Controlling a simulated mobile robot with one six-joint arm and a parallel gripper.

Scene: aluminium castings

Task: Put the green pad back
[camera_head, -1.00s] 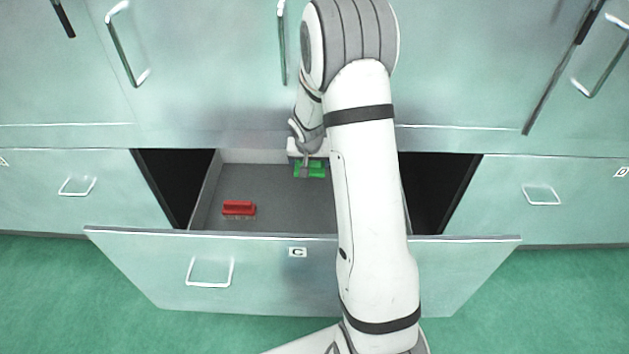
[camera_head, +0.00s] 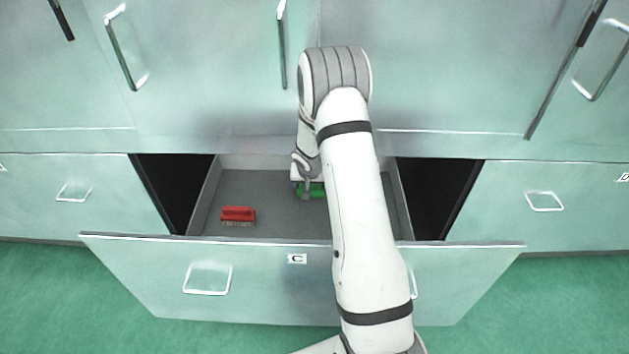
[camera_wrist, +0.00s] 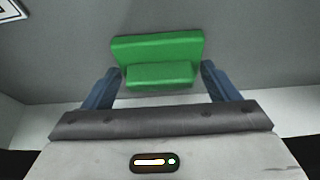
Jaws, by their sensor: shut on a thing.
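The green pad (camera_wrist: 158,52) lies between the two blue fingers of my gripper (camera_wrist: 160,80) in the wrist view. It has a wide flat part and a raised grip block, and the fingers are shut on the block. I cannot tell whether the pad touches the drawer floor.
A red brush (camera_head: 238,214) with pale bristles lies in the left part of the drawer. The drawer front (camera_head: 262,275) carries the label C. Closed cabinet doors stand behind. Drawer floor between brush and gripper is clear.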

